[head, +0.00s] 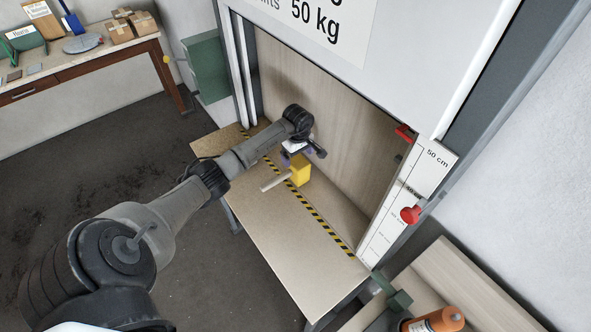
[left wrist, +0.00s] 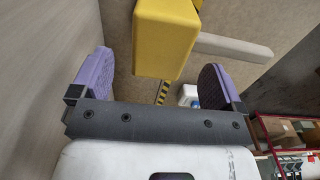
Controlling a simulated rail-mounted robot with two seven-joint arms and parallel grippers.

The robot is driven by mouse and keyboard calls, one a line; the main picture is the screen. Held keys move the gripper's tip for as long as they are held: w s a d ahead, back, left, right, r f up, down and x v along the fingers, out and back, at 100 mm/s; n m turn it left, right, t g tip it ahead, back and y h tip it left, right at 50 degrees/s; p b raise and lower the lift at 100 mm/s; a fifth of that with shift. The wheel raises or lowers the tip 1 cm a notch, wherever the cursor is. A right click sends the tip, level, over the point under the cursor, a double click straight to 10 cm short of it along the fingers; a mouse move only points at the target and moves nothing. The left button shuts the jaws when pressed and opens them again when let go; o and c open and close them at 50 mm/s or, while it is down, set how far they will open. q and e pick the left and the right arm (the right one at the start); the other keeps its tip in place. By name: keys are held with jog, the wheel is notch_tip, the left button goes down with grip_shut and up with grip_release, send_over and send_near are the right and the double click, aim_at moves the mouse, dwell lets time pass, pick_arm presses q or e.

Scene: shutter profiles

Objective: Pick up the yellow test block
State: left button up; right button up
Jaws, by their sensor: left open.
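The yellow test block (head: 300,170) stands on the wooden bench top (head: 270,225), close to the yellow-black striped line. My left gripper (head: 291,155) is right at the block, partly hidden by its own wrist in the head view. In the left wrist view, the yellow test block (left wrist: 167,40) shows in front of the open left gripper (left wrist: 157,65). It lies between the lines of the two purple finger pads, with a gap on each side and no visible contact. My right gripper is not in view.
A pale bar (head: 275,182) lies against the block's near side; it also shows in the left wrist view (left wrist: 230,47). A raised shutter panel (head: 400,70) hangs above the opening. A height scale with a red knob (head: 410,214) stands at right. The bench front is clear.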

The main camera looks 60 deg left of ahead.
aim_at(298, 161)
pick_arm(q)
jog(key=shift+d+f, duration=0.25)
jog(key=shift+f, duration=0.9)
jog(key=shift+a+f, duration=0.1)
jog(key=shift+f, duration=0.45)
jog(key=c, duration=1)
